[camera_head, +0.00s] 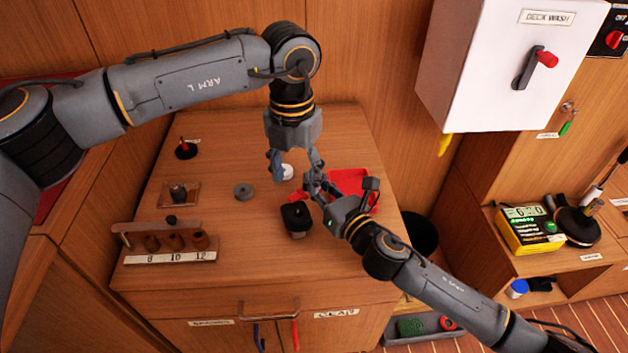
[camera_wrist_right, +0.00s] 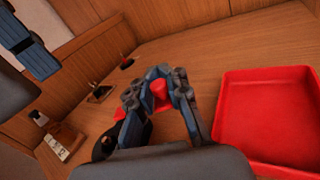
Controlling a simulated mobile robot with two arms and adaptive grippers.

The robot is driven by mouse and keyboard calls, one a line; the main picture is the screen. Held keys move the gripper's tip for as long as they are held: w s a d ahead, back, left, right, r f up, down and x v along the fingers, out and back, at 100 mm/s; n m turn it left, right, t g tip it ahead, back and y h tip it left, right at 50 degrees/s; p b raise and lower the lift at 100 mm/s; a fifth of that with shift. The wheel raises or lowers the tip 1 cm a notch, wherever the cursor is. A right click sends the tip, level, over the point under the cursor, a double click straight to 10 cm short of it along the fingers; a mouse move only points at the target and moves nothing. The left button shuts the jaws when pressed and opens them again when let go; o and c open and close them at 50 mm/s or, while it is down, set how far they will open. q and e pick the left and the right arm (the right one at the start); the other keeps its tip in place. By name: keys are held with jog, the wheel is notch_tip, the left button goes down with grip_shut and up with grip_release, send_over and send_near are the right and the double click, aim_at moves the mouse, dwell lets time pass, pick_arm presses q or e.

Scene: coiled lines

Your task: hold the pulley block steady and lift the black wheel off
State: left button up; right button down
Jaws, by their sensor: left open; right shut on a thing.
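My right gripper (camera_head: 311,183) is shut on a red piece (camera_wrist_right: 160,91), which seems to be the pulley block; more red (camera_head: 297,196) shows beside the fingers in the head view. The fingers hide much of it, and I cannot make out a wheel on it. A dark grey disc (camera_head: 243,191), possibly the black wheel, lies flat on the table to the left, apart from both grippers. My left gripper (camera_head: 294,166) is open, pointing down just above and left of the right fingertips. A small white round thing (camera_head: 287,172) shows between its fingers.
A red tray (camera_wrist_right: 270,150) lies right of the grippers. A black object (camera_head: 296,219) stands in front of them. A rack with several brown cups (camera_head: 172,241) is at the front left. A small stand (camera_head: 179,194) and a red-topped peg (camera_head: 185,150) are farther left. The table's front left is partly clear.

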aim_at(298, 211)
pick_arm(q)
jog(key=shift+f, duration=4.4)
jog(key=c, duration=0.9)
jog(key=shift+c, duration=0.2)
jog(key=shift+r, duration=0.1)
jog(key=shift+r, duration=2.2)
